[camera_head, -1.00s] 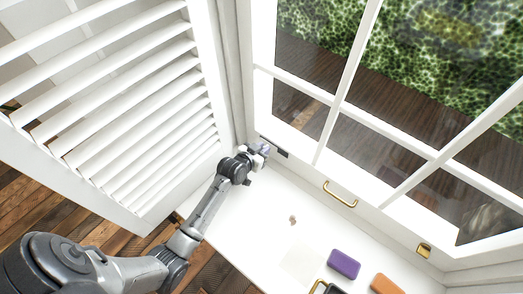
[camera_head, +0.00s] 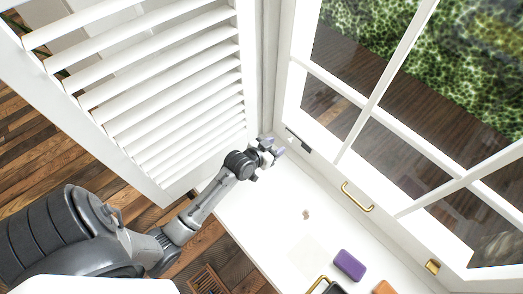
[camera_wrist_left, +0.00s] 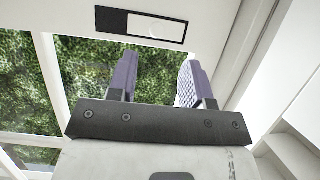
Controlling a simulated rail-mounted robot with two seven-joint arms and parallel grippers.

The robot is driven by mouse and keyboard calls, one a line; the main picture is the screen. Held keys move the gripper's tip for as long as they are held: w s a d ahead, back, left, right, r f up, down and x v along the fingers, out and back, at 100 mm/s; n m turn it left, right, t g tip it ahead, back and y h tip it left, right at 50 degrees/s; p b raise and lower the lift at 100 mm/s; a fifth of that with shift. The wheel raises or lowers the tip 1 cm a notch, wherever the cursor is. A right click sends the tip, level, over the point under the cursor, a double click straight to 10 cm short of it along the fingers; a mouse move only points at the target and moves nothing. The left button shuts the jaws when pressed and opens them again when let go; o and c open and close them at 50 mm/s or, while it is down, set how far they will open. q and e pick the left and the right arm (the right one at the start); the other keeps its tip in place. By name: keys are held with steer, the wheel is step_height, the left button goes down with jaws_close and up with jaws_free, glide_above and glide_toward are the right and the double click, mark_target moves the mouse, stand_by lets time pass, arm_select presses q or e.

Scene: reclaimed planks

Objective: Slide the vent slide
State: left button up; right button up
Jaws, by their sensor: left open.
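The vent slide (camera_head: 298,140) is a small dark strip on the white lower window frame, near the left corner. In the left wrist view it is a black-rimmed slot with a solid black part (camera_wrist_left: 111,20) at its left and a pale part on the right. My left gripper (camera_head: 273,149) is just left of the vent in the head view, apart from it. Its two purple fingers (camera_wrist_left: 158,75) are open and empty, pointing toward the vent, which lies beyond their tips. My right gripper is not in view.
A louvred white shutter (camera_head: 150,110) stands close on the left. A brass handle (camera_head: 357,197) and a brass latch (camera_head: 432,267) are on the window frame. The white sill (camera_head: 260,215) holds a small brown object (camera_head: 306,214), a purple block (camera_head: 349,265) and an orange block (camera_head: 384,288).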

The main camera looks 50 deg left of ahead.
arm_select(q)
steer(key=p+v, duration=0.1)
steer(key=v, duration=0.6)
steer(key=shift+s, duration=0.25)
steer(key=shift+r, duration=0.1)
